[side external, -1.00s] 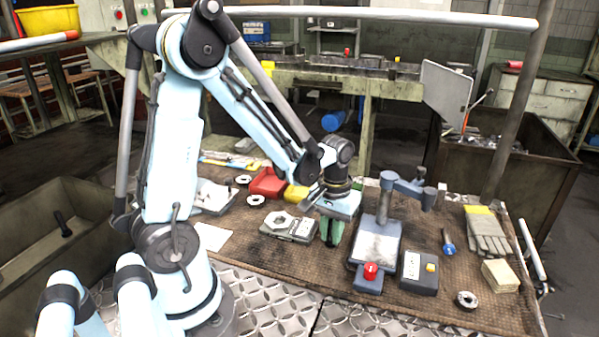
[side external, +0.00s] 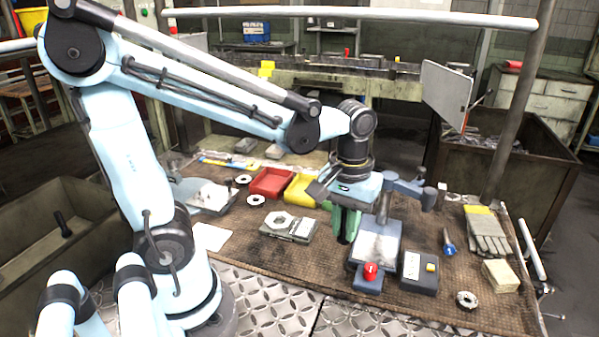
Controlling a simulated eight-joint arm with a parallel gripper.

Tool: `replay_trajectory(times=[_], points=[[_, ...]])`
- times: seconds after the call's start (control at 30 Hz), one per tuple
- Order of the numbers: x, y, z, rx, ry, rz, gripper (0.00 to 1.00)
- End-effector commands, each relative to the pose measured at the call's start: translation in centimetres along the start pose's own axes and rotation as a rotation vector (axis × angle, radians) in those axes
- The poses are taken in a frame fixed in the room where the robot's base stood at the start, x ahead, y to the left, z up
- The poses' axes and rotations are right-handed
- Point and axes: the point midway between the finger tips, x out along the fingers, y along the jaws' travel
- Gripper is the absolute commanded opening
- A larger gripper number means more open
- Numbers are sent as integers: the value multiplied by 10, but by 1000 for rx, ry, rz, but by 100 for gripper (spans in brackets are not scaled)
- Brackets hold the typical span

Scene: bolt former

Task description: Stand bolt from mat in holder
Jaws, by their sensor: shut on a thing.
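My gripper (side external: 346,236) has green fingers and points down over the brown mat (side external: 300,268), just left of the grey press-like stand (side external: 377,243). Its fingers are shut on a small dark piece (side external: 343,240), which I take for the bolt. It is mostly hidden by the fingers, so its tilt and any gap to the mat cannot be told. A grey block with a hexagonal, nut-like top (side external: 281,222) lies on the mat to the left of my gripper. I cannot tell for certain which thing is the holder.
The stand has a red knob (side external: 370,271) in front and an arm on top. A blue-ended piece (side external: 449,246), gloves (side external: 486,234) and a ring (side external: 466,299) lie further right. Red (side external: 271,183) and yellow (side external: 303,190) bins are behind.

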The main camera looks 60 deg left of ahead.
Motion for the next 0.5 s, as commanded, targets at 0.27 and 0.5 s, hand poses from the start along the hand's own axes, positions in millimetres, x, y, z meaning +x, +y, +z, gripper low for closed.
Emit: replay_trajectory(times=[0.27,0.5], points=[[-15,13,17,-18,0,0,0],[-8,-23,-11,-239,0,0,0]])
